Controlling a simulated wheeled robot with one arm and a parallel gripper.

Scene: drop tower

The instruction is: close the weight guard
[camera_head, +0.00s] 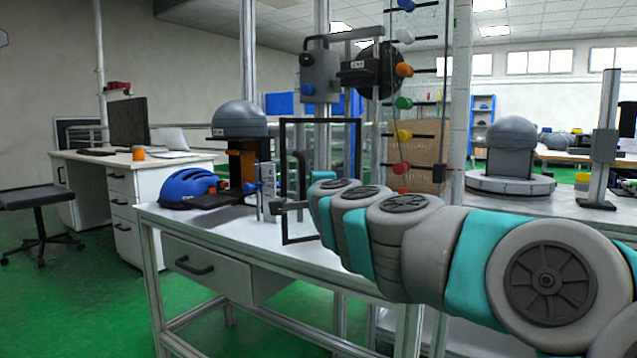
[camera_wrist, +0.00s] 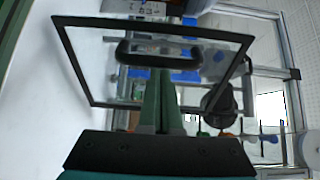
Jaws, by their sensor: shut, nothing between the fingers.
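The weight guard (camera_head: 284,150) is a clear panel in a thin black frame, standing upright at the drop tower above the white bench. It also fills the upper part of the wrist view (camera_wrist: 151,26). It has a black bar handle (camera_wrist: 178,60), which shows in the head view too (camera_head: 301,176). My gripper (camera_wrist: 161,75) is shut and empty, its green fingers together with the tips close to the handle; I cannot tell whether they touch it. The guard's lower right is hidden behind my arm.
A blue helmet (camera_head: 188,187) lies on the white bench (camera_head: 190,222), left of the guard. A grey headform (camera_head: 239,117) stands behind it. Tower posts and a black drop unit (camera_head: 368,72) rise behind the guard. The bench front left is clear.

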